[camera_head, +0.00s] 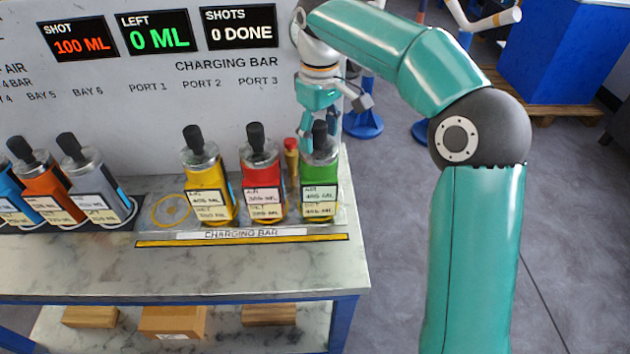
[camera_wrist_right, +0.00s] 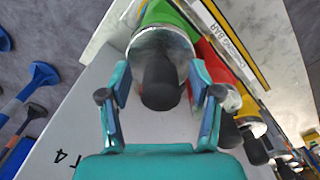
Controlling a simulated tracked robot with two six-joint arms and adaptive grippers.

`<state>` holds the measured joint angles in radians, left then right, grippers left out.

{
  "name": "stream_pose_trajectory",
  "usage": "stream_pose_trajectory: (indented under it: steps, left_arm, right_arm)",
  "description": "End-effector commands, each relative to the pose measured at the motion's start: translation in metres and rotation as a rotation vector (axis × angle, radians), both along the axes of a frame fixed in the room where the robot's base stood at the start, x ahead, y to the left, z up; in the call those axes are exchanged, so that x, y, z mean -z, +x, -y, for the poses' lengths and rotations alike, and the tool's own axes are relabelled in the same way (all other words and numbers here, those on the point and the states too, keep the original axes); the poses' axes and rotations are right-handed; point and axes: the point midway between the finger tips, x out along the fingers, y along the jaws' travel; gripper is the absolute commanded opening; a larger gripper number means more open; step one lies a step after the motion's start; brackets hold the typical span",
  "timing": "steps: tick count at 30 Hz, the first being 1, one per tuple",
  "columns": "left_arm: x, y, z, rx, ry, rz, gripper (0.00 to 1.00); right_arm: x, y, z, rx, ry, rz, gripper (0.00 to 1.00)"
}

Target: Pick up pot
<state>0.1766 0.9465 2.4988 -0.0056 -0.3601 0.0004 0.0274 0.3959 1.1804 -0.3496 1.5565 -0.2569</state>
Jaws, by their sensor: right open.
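The green pot (camera_head: 320,173) stands at the right end of the charging bar, with a metal collar, a black knob and a white label. The red pot (camera_head: 262,174) and the yellow pot (camera_head: 206,178) stand to its left. My right gripper (camera_head: 320,134) is over the top of the green pot. In the right wrist view my right gripper (camera_wrist_right: 160,72) is open, with a finger on each side of the green pot's (camera_wrist_right: 168,14) black knob; I cannot tell whether they touch it. My left gripper is out of view.
Grey, orange and blue pots stand in bays at the left, with the grey pot (camera_head: 93,184) nearest. A small red-capped brass fitting (camera_head: 291,158) rises between the red and green pots. The panel (camera_head: 120,100) stands close behind. The front of the bench (camera_head: 200,270) is clear.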

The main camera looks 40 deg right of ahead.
Motion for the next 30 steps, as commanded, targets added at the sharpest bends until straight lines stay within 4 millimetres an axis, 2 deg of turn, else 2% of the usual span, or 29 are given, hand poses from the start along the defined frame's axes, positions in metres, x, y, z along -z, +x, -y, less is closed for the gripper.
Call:
stream_pose_trajectory:
  steps: [3, 12, 15, 30]
  left_arm:
    - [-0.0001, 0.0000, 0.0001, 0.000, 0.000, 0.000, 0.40]
    - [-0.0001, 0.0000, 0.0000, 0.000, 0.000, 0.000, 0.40]
    - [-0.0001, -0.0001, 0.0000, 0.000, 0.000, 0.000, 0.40]
    - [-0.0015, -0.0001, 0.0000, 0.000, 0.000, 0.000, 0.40]
  right_arm:
    - [-0.0006, 0.0001, 0.0000, 0.000, 0.000, 0.001, 0.63]
    - [-0.0007, 0.0004, -0.0003, -0.001, 0.000, 0.000, 0.13]
    - [-0.0007, 0.0005, -0.0004, -0.001, 0.000, 0.000, 0.00]
    - [-0.0033, 0.0010, -0.0009, -0.002, 0.000, 0.004, 0.00]
